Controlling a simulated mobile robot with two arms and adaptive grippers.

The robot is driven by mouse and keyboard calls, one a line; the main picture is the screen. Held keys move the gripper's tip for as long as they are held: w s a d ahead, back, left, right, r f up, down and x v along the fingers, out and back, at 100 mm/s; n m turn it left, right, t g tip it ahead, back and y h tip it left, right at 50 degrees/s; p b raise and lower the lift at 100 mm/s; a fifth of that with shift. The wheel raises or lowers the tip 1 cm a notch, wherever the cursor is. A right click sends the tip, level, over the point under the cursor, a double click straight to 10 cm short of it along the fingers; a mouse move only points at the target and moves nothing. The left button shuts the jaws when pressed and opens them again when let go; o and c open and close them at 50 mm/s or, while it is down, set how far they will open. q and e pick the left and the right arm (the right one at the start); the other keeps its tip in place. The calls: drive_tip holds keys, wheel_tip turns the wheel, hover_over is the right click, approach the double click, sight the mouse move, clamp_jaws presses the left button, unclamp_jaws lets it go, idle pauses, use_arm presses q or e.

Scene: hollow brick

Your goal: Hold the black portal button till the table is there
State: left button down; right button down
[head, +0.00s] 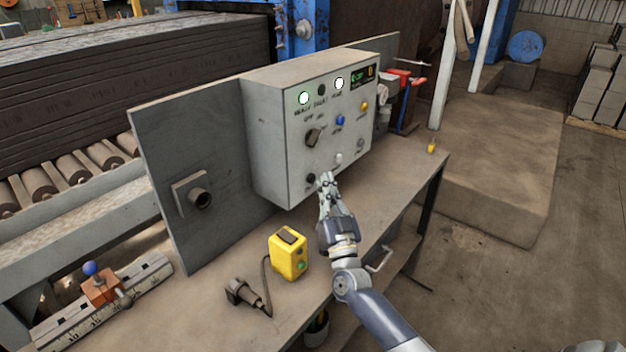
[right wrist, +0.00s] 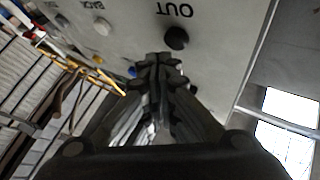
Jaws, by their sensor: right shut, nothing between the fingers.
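My left gripper is out of view.
A white button (head: 338,158) sits near the fingertips, with a black rotary knob (head: 312,137) above. A yellow box (head: 288,254) with a green button stands on the bench (head: 225,300) beside a dark plug. Rollers (head: 60,185) and stacked dark slabs lie at the left.

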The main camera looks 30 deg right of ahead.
drive_tip(key=shift+w+a, duration=0.15)
drive_tip(key=shift+w, duration=0.25)
drive_tip(key=shift+w+a, duration=0.2)
drive_tip(key=shift+w, duration=0.2)
idle(3.1)
idle(2.6)
drive_tip(key=shift+s+d+p, duration=0.3)
drive_tip(key=shift+s+d, duration=0.05)
drive_tip(key=shift+s, duration=0.45)
drive_tip(key=shift+s+d+p, duration=0.35)
drive_tip(key=shift+s, duration=0.4)
drive_tip(key=shift+s+d+p, duration=0.3)
drive_tip(key=shift+s, duration=0.5)
drive_tip(key=shift+s+d+p, duration=0.35)
drive_tip(key=shift+s, duration=0.4)
